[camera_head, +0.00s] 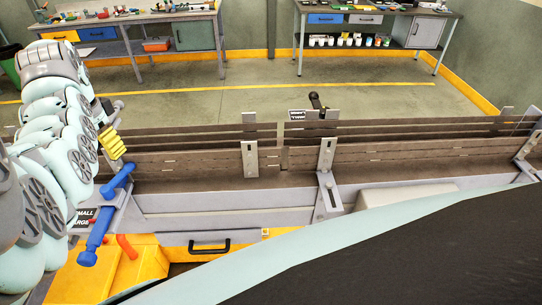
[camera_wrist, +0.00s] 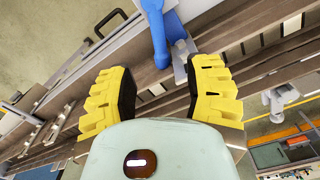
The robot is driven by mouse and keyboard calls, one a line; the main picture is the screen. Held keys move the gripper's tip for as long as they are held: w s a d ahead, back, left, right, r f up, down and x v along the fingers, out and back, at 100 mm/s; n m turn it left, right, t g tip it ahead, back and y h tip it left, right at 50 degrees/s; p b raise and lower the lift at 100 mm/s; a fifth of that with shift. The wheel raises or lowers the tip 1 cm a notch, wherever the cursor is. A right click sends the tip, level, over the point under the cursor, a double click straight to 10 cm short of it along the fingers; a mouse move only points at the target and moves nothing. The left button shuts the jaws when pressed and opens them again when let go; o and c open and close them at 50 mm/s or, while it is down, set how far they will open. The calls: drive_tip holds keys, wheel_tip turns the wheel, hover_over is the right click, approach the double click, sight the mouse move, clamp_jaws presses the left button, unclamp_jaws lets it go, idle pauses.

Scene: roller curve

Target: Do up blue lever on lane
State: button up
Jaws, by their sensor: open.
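The blue lever (camera_head: 95,236) is at the left of the head view, on the near side of the lane (camera_head: 210,165). Its handle hangs down toward the camera, and a blue upper part (camera_head: 118,180) is at the lane's edge. In the wrist view the blue lever (camera_wrist: 157,32) is at the top centre, beyond the fingertips. My gripper (camera_wrist: 160,78) is open, with its yellow fingers apart and nothing between them but the lane. In the head view my gripper (camera_head: 112,143) is just above the lever's upper part, partly hidden by my arm.
A sign reading small and large (camera_head: 84,217) is beside the lever. A black-knobbed lever (camera_head: 316,102) is on the lane's far side. Workbenches (camera_head: 135,18) stand at the back, with open floor before them.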

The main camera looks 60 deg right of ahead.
sight(119, 173)
drive_tip(key=shift+s+f+p, duration=0.1)
drive_tip(key=shift+f+p, duration=0.45)
drive_tip(key=shift+p, duration=0.2)
drive_tip(key=shift+f+p, duration=0.75)
drive_tip(key=shift+f, duration=0.2)
drive_tip(key=shift+f+p, duration=0.5)
drive_tip(key=shift+f, duration=0.8)
drive_tip(key=shift+d+f, duration=0.15)
drive_tip(key=shift+f, duration=0.7)
drive_tip(key=shift+f+b, duration=0.3)
drive_tip(key=shift+f, duration=0.25)
drive_tip(key=shift+c, duration=0.2)
clamp_jaws()
